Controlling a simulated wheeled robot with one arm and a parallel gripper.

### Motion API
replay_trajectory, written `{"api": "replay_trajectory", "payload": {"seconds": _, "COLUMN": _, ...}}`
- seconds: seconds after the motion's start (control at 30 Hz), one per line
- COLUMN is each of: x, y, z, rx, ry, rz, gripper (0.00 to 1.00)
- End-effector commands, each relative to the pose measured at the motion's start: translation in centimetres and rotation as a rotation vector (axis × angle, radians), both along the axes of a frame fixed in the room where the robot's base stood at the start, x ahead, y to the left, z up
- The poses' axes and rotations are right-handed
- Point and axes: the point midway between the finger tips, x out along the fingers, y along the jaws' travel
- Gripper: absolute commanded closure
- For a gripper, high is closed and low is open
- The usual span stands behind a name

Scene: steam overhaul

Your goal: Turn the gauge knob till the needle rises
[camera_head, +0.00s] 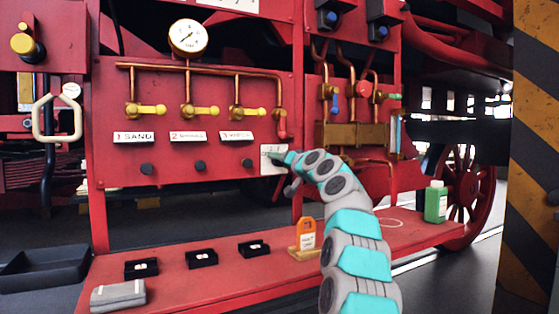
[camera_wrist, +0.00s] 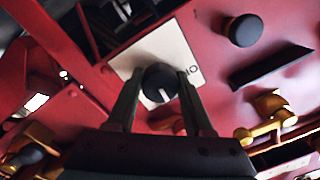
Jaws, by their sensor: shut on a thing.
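A round black knob (camera_wrist: 157,78) with a white pointer line sits on a white plate (camera_wrist: 185,48) in the wrist view. My gripper (camera_wrist: 160,92) is shut on this knob, one finger on each side. In the head view the white plate (camera_head: 268,166) is at the lower right of the red panel, and my gripper (camera_head: 283,157) reaches it from the right; the knob is hidden there. The round white gauge (camera_head: 188,37) with a brass rim stands on top of the copper pipe. Its thin dark needle is too small to read exactly.
Black trays (camera_head: 201,259), a grey box (camera_head: 118,296) and an orange tag on a stand (camera_head: 306,236) are on the red shelf below. A green bottle (camera_head: 436,202) stands right.

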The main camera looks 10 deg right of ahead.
Motion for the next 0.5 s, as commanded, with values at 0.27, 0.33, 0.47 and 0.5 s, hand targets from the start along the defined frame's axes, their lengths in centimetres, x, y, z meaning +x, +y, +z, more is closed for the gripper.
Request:
{"api": "replay_trajectory", "payload": {"seconds": 0.27, "x": -0.07, "y": 0.0, "z": 0.23, "rx": 0.174, "ry": 0.053, "rz": -0.001, "gripper": 1.0}}
{"api": "replay_trajectory", "payload": {"seconds": 0.33, "x": -0.06, "y": -0.02, "z": 0.23, "rx": 0.205, "ry": 0.064, "rz": -0.001, "gripper": 1.0}}
{"api": "replay_trajectory", "payload": {"seconds": 0.47, "x": -0.06, "y": -0.01, "z": 0.23, "rx": 0.245, "ry": 0.076, "rz": -0.001, "gripper": 1.0}}
{"api": "replay_trajectory", "payload": {"seconds": 0.5, "x": -0.07, "y": 0.0, "z": 0.24, "rx": 0.254, "ry": 0.079, "rz": 0.0, "gripper": 1.0}}
